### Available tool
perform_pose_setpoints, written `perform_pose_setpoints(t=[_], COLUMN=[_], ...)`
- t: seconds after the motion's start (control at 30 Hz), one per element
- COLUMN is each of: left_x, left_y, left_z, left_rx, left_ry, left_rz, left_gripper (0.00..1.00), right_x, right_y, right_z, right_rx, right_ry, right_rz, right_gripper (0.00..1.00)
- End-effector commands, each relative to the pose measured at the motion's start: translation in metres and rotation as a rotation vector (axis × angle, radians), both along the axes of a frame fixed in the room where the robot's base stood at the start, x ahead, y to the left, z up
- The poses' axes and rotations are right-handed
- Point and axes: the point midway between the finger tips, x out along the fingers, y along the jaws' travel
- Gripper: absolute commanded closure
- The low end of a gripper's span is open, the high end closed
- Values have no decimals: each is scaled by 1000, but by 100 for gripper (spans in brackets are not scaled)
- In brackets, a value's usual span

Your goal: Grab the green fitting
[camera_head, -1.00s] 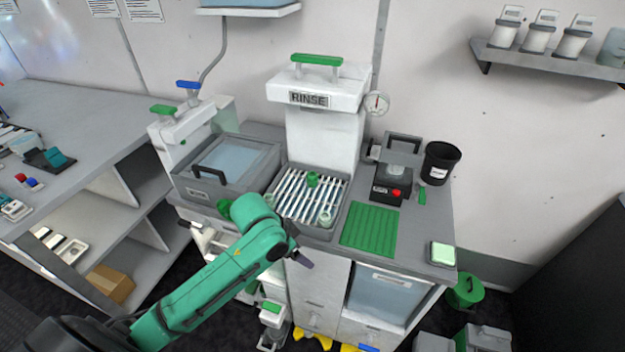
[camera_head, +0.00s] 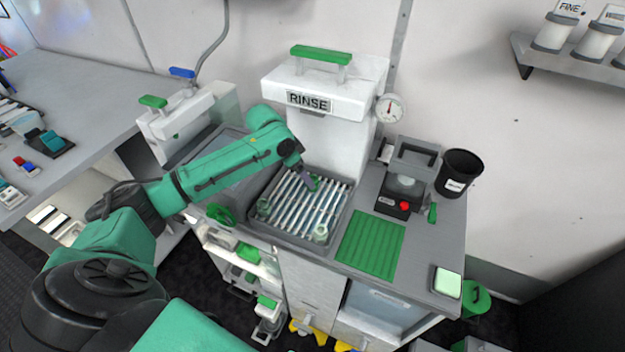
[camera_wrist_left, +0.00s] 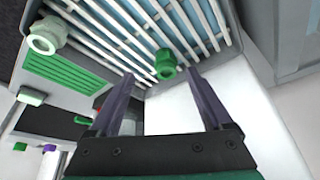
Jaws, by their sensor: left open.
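The green fitting (camera_head: 315,184) stands on the slatted rack of the rinse station, near its back. In the left wrist view the same fitting (camera_wrist_left: 166,65) shows just beyond my fingertips, between the two fingers in the picture. My left gripper (camera_head: 308,182) is open and empty, close to the fitting, and partly covers it in the head view. The wrist view shows its spread dark fingers (camera_wrist_left: 163,80). I cannot tell the exact gap to the fitting. My right gripper is not in view.
A pale green fitting (camera_head: 320,233) stands at the rack's front right, and another fitting (camera_head: 263,206) at its left. The white rinse housing (camera_head: 325,110) rises behind the rack (camera_head: 340,205). A green mat (camera_head: 371,245) lies to the right, with a black device (camera_head: 398,195) behind it.

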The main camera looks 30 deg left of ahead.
Motion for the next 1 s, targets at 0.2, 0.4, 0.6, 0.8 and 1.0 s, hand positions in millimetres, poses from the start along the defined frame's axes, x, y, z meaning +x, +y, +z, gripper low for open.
perform_pose_setpoints(t=[0.2,0.4,0.6,0.8,1.0], left_x=[14,27,28,27,27], left_y=[-6,-12,-12,-12,-12], left_z=[-23,-54,-57,-57,-57], left_rx=[-1,1,1,2,1], left_ry=[0,-2,-3,-2,-2], left_rz=[0,-1,-1,-1,-1], left_gripper=[17,17,17,86,100], right_x=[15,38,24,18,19], right_y=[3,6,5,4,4], right_z=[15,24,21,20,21], right_rx=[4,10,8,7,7], right_ry=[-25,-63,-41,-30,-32], right_rz=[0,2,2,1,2], right_gripper=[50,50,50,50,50])
